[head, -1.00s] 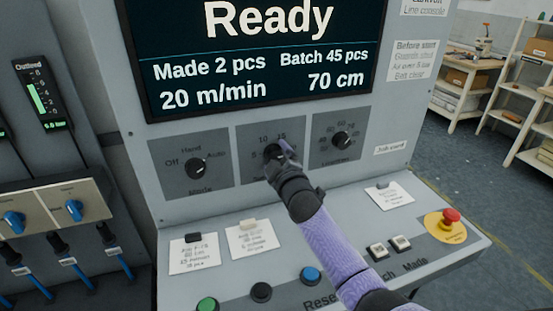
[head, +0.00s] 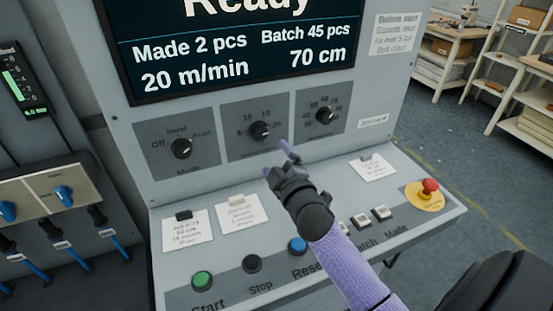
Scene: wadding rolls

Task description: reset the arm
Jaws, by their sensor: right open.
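My right gripper (head: 278,161) is open and empty in the head view. Its fingertips are just below the middle knob (head: 259,131) on the grey console (head: 330,165), apart from it. My purple right arm reaches in from the lower right, over the sloped panel. The left gripper is not in view.
The screen (head: 240,50) shows Ready, 20 m/min and 70 cm. A mode knob (head: 181,148) and a length knob (head: 324,115) flank the middle one. Green Start (head: 202,281), black Stop (head: 252,263) and blue Reset (head: 297,246) buttons sit below. A red emergency button (head: 430,187) is at right.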

